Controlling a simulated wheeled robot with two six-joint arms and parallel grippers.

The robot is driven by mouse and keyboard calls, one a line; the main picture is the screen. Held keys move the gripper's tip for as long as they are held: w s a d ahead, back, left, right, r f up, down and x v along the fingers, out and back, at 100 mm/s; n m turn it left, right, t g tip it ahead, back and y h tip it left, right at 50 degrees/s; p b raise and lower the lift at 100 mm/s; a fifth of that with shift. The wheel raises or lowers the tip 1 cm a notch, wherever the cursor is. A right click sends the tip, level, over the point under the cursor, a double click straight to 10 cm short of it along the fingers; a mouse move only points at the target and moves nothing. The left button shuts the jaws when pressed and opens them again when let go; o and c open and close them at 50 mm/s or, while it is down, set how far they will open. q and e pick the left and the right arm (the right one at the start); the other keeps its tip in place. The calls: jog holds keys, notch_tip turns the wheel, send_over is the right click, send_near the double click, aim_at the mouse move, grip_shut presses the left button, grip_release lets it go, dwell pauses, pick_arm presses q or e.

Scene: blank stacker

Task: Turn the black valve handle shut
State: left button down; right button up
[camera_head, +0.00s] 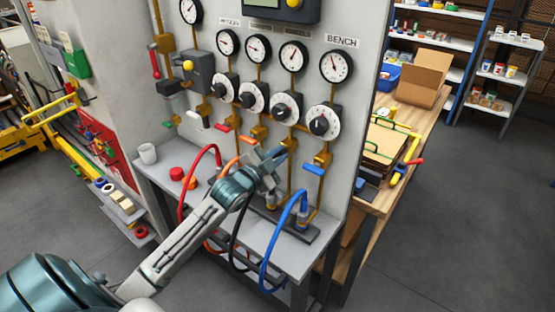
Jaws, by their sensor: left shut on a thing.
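My left gripper (272,161) reaches up from the lower left to the row of valves on the grey wall panel (365,30). It is shut at a valve between the orange handle (247,140) and the blue handle (313,168). The black valve handle is hidden by the gripper at that place, so its angle cannot be told. A black hose (234,235) hangs below it. The red handle (222,128) and white handle (194,115) are farther left. My right gripper is not in view.
Gauges (336,66) and black-knobbed dials (323,122) sit above the valves. A red hose (183,190) and a blue hose (268,250) loop over the grey shelf (260,240). A wooden bench (405,118) is on the right.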

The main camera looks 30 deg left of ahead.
pick_arm(q)
jog(key=shift+d+f+m+b, duration=0.1)
jog(key=shift+f+m+b, duration=0.15)
jog(key=shift+m+b, duration=0.75)
jog(key=shift+d+f+m+b, duration=0.1)
jog(key=shift+f+m+b, duration=0.15)
jog(key=shift+m, duration=1.5)
jog(key=shift+f+m+b, duration=0.25)
jog(key=shift+m+b, duration=0.35)
jog(key=shift+m, duration=0.75)
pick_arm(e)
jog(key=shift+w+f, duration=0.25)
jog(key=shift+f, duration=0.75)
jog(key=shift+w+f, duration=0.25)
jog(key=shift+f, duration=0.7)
pick_arm(q)
jog(key=c, duration=1.4)
grip_release()
jog(key=shift+a+r, duration=0.1)
jog(key=shift+c, duration=0.2)
jog(key=shift+s, duration=0.1)
